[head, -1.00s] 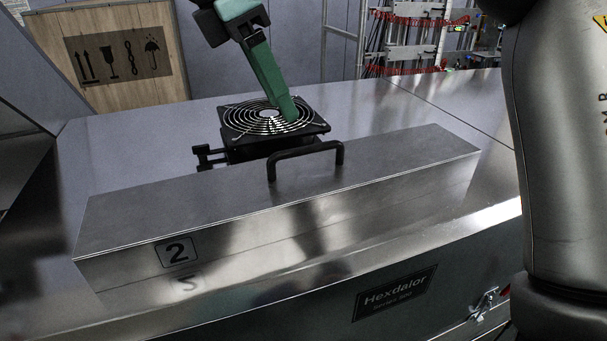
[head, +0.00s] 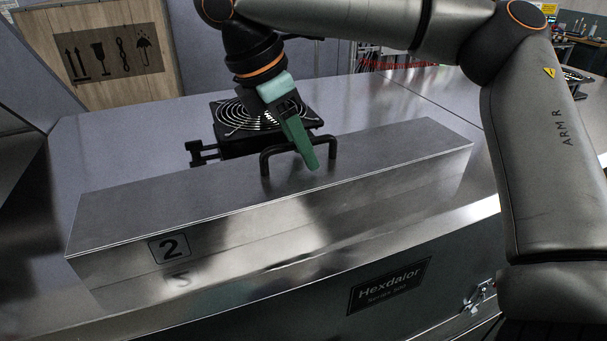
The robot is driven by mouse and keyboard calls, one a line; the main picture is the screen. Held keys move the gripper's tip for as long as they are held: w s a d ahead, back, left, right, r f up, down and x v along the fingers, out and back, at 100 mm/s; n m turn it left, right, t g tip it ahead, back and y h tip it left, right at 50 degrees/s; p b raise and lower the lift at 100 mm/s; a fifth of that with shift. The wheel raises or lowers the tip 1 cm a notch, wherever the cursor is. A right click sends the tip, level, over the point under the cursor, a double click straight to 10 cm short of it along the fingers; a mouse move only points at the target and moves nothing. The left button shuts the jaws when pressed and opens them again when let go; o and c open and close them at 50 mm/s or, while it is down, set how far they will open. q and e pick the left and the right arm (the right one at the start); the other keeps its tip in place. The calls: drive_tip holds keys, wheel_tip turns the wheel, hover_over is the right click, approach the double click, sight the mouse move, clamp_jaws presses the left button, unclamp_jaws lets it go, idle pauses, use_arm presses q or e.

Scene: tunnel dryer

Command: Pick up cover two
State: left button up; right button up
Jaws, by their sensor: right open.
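Cover two (head: 210,205) is a long, low box of shiny metal with a "2" label on its front face. It lies on the metal machine top. Its black bar handle (head: 276,153) stands up from the middle of its top. My right gripper (head: 309,158), with green fingers, reaches down from above at the handle. One finger passes in front of the bar, its tip below bar height; the other finger is mostly hidden. I cannot tell whether it touches the bar. The gripper is open. My left gripper is not in view.
A black fan with a round wire guard (head: 240,118) stands close behind the cover. A wooden crate (head: 110,65) is at the back left. The machine top (head: 420,100) is clear to the right of the fan. A Hexdalor plate (head: 388,285) marks the front panel.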

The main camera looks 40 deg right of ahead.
drive_tip(key=shift+f, duration=0.25)
idle(0.5)
drive_tip(key=shift+c, duration=0.2)
clamp_jaws()
idle(1.1)
